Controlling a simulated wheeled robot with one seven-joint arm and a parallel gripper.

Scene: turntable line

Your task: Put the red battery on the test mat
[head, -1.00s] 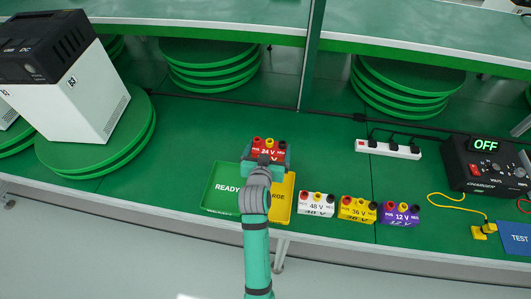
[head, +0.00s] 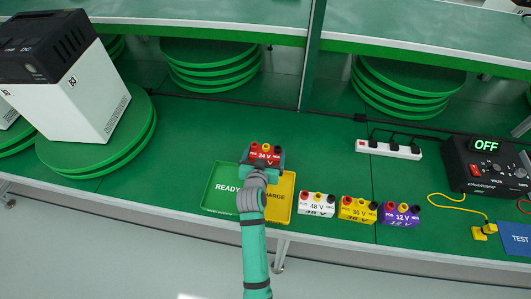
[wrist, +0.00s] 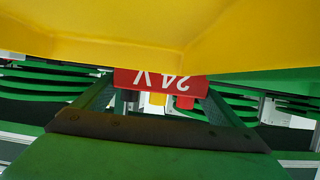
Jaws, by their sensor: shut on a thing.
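The red battery (head: 265,155), marked 24 V, is held in my gripper (head: 262,163) above the bench, just behind the green and yellow trays. In the wrist view the red battery (wrist: 160,80) sits between the two fingers of my gripper (wrist: 155,100), its 24 V label upside down. My gripper is shut on it. The blue test mat (head: 518,238), marked TEST, lies at the far right front of the bench, partly cut off by the picture edge. Its visible part is bare.
A green READY tray (head: 222,187) and a yellow CHARGE tray (head: 284,205) lie below my gripper. White (head: 317,204), yellow (head: 357,209) and purple (head: 400,214) batteries stand between them and the mat. A yellow clip (head: 484,231) and the black supply reading OFF (head: 487,170) are by the mat.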

